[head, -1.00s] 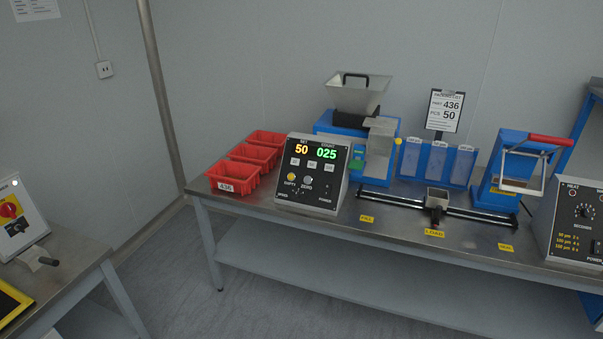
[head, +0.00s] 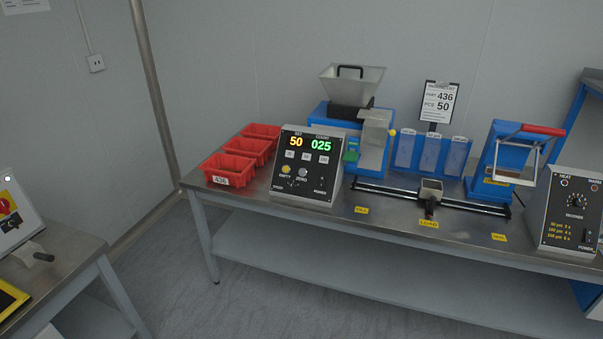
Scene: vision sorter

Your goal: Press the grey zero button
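The grey zero button (head: 302,174) is on the sloped black face of the control box (head: 325,160), right of the yellow EMPTY button (head: 285,170). The display on the box reads 50 in yellow under SET and 025 in green under COUNT. The box stands on the long steel bench, left of its middle. My gripper does not show in the head view.
Red bins (head: 226,168) stand left of the box. A blue sorter with a metal hopper (head: 351,83) is behind it. A slide rail (head: 388,193), blue sealer (head: 492,160) and heat box (head: 570,215) are to the right. Another bench (head: 65,258) is at left.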

